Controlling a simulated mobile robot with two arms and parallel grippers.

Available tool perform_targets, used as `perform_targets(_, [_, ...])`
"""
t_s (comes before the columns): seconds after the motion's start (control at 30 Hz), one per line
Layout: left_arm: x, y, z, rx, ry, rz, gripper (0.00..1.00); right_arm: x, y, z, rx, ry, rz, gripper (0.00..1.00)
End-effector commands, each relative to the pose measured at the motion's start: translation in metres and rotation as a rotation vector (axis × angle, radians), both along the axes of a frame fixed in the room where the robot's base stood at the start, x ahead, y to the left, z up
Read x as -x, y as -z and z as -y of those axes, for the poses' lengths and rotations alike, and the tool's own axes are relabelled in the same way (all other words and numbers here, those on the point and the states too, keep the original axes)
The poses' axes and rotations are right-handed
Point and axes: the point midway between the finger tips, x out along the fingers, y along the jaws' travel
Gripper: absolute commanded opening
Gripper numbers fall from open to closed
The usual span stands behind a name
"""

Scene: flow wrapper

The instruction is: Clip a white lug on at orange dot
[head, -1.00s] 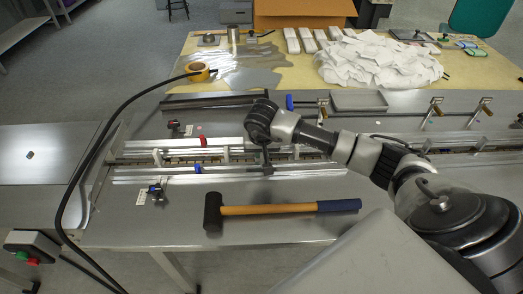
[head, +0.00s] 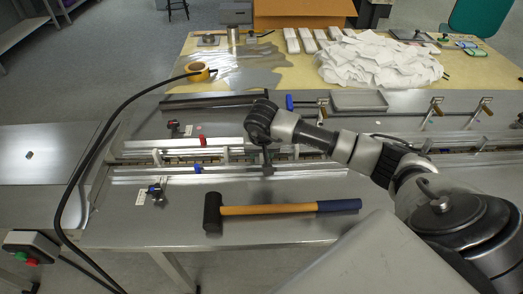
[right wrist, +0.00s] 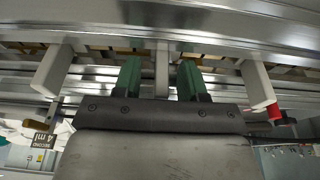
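My right gripper (head: 267,165) is over the rail channel in the middle of the machine. In the right wrist view its two green-tipped fingers (right wrist: 159,78) are apart. A pale lug (right wrist: 161,68) shows between them, with a gap on each side. Another white lug (right wrist: 52,70) stands to the left and one (right wrist: 257,85) to the right of the fingers. In the head view, white lugs (head: 158,157) stand along the channel between the metal rails (head: 210,177). I cannot make out an orange dot. My left gripper is out of view.
A mallet (head: 280,208) lies on the steel top in front of the rails. A black hose (head: 100,140) arches over the left side. Tape (head: 197,70), white packets (head: 380,60) and a grey tray (head: 359,101) are behind. Red and blue clamps sit along the rails.

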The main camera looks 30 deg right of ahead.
Motion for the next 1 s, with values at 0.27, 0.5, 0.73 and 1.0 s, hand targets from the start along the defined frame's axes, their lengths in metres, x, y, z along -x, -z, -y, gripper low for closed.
perform_targets(0.27, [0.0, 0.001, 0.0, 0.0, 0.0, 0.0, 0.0, 0.0, -0.006, 0.0, 0.0, -0.001, 0.004, 0.42])
perform_targets(0.5, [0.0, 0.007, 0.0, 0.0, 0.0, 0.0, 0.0, 0.009, -0.046, -0.006, 0.001, -0.001, 0.007, 0.42])
perform_targets(0.73, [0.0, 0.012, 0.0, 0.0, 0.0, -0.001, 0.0, 0.019, -0.086, -0.012, 0.0, -0.001, 0.004, 0.42])
perform_targets(1.0, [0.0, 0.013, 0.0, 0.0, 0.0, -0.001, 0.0, 0.024, -0.104, -0.015, 0.001, 0.0, 0.001, 0.42])
